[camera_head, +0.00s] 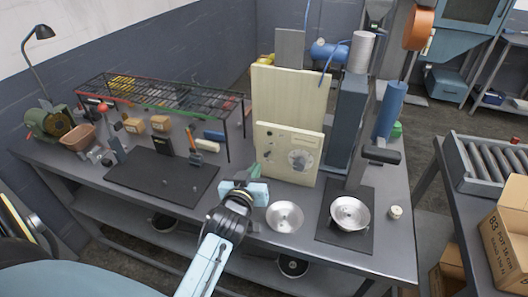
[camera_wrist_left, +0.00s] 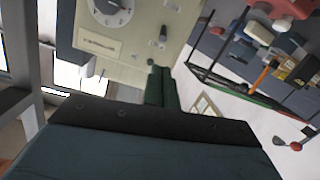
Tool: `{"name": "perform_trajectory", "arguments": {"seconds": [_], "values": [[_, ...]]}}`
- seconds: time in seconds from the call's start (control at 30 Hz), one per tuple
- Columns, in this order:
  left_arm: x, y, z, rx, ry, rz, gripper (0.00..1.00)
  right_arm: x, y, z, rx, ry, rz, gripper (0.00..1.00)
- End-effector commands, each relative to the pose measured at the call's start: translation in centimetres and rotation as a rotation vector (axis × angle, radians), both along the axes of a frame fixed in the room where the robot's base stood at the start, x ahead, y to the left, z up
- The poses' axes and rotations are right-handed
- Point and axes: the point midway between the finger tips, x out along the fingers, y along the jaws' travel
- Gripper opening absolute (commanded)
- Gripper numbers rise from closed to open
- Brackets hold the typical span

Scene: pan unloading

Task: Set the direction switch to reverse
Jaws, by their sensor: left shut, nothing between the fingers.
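A cream control panel (camera_head: 283,139) stands upright on the bench in front of a taller cream board. It carries a round dial (camera_wrist_left: 112,10), a small label plate (camera_wrist_left: 100,43) and a small dark switch-like knob (camera_wrist_left: 163,33). The label is too small to read, and I cannot tell which way the knob is set. My left gripper (camera_head: 245,190) is in front of the panel's lower left part. In the left wrist view its dark green fingers (camera_wrist_left: 159,75) are shut and empty, pointing at the panel near the knob, apparently apart from it. My right gripper is not in view.
Two metal pans (camera_head: 285,216) sit on the bench right of my gripper, one on a dark plate under a grey press column (camera_head: 345,125). A black mat (camera_head: 160,178) and a wire rack (camera_head: 160,92) with boxes lie left. Cardboard boxes (camera_head: 507,235) stand at right.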

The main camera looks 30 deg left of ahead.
Motion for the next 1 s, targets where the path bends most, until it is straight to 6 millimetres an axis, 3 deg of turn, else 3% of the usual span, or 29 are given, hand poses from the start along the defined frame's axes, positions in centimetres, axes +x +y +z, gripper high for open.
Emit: {"name": "perform_trajectory", "arguments": {"seconds": [0.5, 0.7, 1.0], "values": [[7.6, 2.4, -1.2, 0.001, 0.000, 0.000, 0.00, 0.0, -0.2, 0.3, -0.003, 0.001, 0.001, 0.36], [8.9, 2.8, -1.4, 0.001, 0.000, 0.000, 0.00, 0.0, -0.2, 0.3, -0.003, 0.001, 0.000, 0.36], [9.1, 2.8, -1.5, 0.001, 0.000, 0.000, 0.00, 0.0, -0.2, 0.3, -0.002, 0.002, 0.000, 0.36]]}}
